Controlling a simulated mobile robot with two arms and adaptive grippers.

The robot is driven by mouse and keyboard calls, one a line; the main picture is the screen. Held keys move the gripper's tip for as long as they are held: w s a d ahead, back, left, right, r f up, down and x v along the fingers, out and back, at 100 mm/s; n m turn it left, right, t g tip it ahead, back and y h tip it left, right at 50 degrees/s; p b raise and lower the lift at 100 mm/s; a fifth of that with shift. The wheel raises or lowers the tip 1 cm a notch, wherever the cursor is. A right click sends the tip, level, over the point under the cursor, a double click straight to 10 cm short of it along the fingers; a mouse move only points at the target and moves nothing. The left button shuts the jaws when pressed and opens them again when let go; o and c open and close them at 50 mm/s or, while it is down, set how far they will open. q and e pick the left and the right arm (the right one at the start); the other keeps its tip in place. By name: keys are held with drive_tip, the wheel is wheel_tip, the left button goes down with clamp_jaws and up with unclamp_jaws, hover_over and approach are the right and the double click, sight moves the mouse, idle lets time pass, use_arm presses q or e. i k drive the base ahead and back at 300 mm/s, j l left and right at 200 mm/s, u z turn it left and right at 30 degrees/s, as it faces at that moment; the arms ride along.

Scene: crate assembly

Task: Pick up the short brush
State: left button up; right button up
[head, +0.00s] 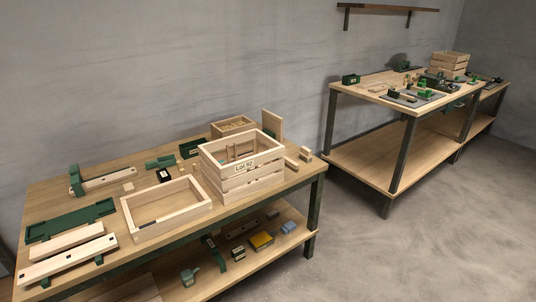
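I cannot make out a short brush for sure; the small items are too small to tell apart. A slatted wooden crate (262,184) with a label stands on the near workbench (140,254), with some upright wooden pieces showing inside it. A low open wooden frame (167,231) lies to its left, with a small dark item (150,222) at its inner edge. Neither of my grippers is in view.
A green tray (70,220) and wooden slats (68,258) lie at the bench's left. A yellow box (261,240), a blue item (288,228) and a green item (188,276) sit on its lower shelf. A second bench (380,92) stands right; floor (430,230) before it is clear.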

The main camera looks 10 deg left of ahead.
sight(305, 153)
drive_tip(key=i+l+u, duration=0.2)
drive_tip(key=i+l, duration=0.25)
drive_tip(key=i+l+u, duration=0.15)
drive_tip(key=i+l, duration=0.4)
drive_tip(key=i+l+u, duration=0.2)
drive_tip(key=i+l, duration=0.2)
drive_tip(key=l, duration=0.15)
